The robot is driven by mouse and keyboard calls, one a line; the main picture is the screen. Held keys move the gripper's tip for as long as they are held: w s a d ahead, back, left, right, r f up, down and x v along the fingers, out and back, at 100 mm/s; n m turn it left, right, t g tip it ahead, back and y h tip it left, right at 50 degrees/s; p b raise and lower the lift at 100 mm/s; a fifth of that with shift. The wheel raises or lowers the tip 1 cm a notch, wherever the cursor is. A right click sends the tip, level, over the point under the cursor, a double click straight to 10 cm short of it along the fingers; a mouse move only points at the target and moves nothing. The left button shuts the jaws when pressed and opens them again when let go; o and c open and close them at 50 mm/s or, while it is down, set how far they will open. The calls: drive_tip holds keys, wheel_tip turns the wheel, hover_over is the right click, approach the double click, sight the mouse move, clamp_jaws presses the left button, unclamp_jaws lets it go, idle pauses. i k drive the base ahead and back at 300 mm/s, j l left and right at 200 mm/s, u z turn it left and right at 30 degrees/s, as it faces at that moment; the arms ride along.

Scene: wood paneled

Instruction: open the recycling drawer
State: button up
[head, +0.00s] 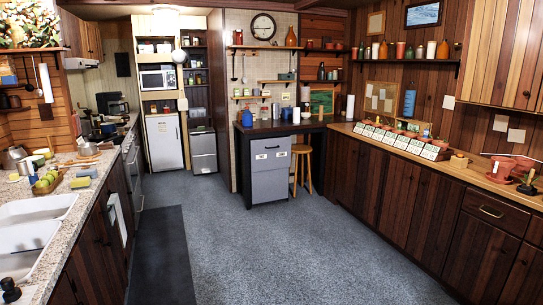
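A grey two-drawer unit (270,186) stands at the end of the dark counter in the middle of the room, across the floor from me. Its front faces me and its drawers look shut. Small pale labels show on its upper part, but they are too small to read. A second grey drawer unit (204,163) stands farther back, beside the white fridge, and also looks shut. I cannot tell from the labels which drawer is the recycling one. My gripper is not in view.
Open grey carpet (240,235) lies between me and the drawer units. A dark mat (162,255) runs along the left counter with the white sink (25,245). A wooden stool (301,168) stands right of the nearer unit. Wooden cabinets (400,205) line the right.

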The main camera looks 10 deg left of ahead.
sight(268, 154)
drive_tip(key=i+u, duration=0.25)
drive_tip(key=i, duration=0.6)
drive_tip(key=i+u, duration=0.1)
drive_tip(key=i, duration=4.65)
drive_tip(key=i+l+u, duration=0.1)
drive_tip(key=i+u, duration=0.15)
drive_tip(key=i, duration=0.3)
drive_tip(key=i+l+u, duration=0.25)
drive_tip(key=i, duration=0.3)
drive_tip(key=i+l+u, duration=0.25)
drive_tip(key=i, duration=0.25)
drive_tip(key=k, duration=0.1)
